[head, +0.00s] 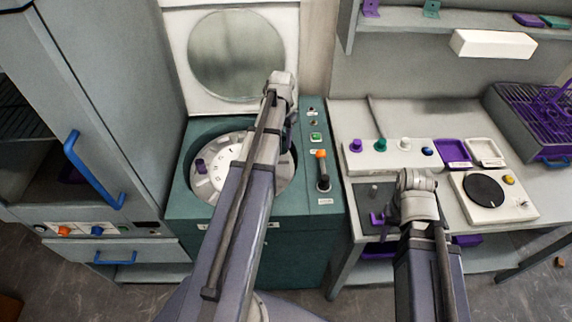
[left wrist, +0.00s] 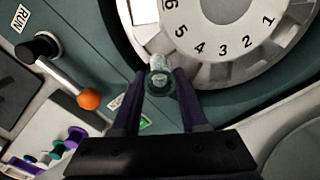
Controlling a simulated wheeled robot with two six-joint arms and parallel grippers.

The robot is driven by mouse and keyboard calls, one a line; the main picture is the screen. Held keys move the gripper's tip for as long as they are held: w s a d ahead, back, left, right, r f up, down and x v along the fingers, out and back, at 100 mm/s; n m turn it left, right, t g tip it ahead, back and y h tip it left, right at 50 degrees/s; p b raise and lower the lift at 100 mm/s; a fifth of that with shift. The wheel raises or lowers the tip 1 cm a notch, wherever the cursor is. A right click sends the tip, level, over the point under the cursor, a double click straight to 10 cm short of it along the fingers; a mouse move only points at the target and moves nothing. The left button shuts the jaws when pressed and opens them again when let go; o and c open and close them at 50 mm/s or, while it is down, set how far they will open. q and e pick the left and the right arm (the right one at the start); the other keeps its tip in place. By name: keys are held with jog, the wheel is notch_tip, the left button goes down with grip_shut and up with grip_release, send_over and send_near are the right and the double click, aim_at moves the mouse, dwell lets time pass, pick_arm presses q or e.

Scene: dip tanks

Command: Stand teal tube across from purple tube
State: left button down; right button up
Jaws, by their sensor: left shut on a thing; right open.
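A purple tube (head: 200,166) stands in the left side of the pale numbered rotor (head: 214,183), inside the open centrifuge. In the head view my left arm hides the held tube and much of the rotor. My right gripper (head: 380,218) is open, low over the dark block on the right bench, partly hidden by its wrist.
The centrifuge's lid (head: 237,52) stands open behind. An orange-tipped lever (head: 322,170) is right of the bowl. A white rack (head: 390,160) with purple, teal, white and blue caps stands on the right bench. A cabinet with a blue handle (head: 94,170) is at left.

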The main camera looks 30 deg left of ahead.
pick_arm(q)
notch_tip(320, 180, down, 10)
jog(key=b, duration=1)
jog(key=shift+s, duration=0.1)
jog(key=shift+f, duration=0.2)
jog(key=shift+c, duration=2.2)
grip_release()
jog(key=shift+r, duration=0.1)
